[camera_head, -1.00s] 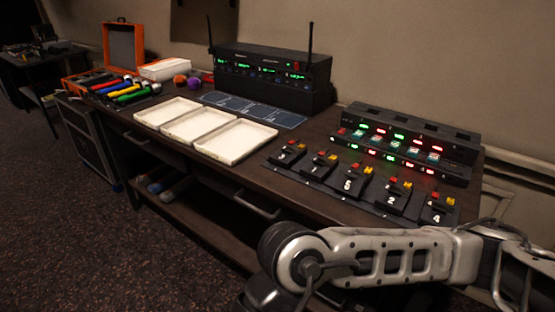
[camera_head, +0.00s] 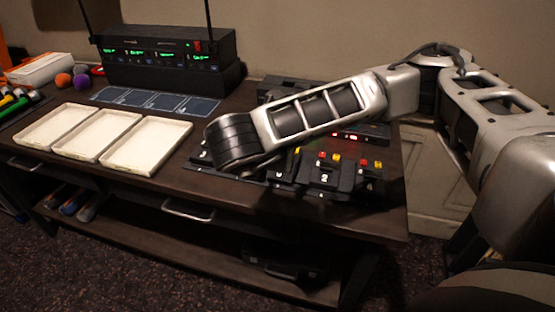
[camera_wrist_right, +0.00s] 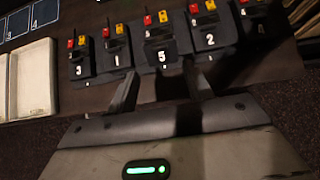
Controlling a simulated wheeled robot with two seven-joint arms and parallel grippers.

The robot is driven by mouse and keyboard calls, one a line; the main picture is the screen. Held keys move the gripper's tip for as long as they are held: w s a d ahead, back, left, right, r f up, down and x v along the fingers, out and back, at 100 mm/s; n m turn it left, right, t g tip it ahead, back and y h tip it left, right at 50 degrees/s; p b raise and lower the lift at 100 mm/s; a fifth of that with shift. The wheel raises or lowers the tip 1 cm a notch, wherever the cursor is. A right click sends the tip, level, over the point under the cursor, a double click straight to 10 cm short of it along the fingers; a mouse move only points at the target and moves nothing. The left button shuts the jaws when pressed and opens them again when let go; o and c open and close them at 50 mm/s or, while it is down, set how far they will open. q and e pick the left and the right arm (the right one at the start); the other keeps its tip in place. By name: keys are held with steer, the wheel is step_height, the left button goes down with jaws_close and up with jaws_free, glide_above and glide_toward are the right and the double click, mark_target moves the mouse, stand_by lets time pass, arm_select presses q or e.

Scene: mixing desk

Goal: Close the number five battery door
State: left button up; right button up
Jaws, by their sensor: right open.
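The number five pack (camera_wrist_right: 161,57) is a black unit with a red and a yellow block at its top, centred in the right wrist view. Whether its door is open or shut is hard to tell. My right gripper (camera_wrist_right: 162,90) is open, with one finger below each side of the number five pack and nothing between them. In the head view my right arm reaches over the row and hides much of the number five pack and the gripper. My left gripper is not in view.
Packs numbered three (camera_wrist_right: 79,69), one (camera_wrist_right: 116,60) and two (camera_wrist_right: 210,40) flank it closely. White trays (camera_head: 146,146) lie left on the desk, with a black radio unit (camera_head: 165,50) behind. The desk's front right corner (camera_head: 385,222) is clear.

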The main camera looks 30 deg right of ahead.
steer(key=p+x, duration=0.1)
steer(key=x, duration=0.8)
steer(key=c, duration=1)
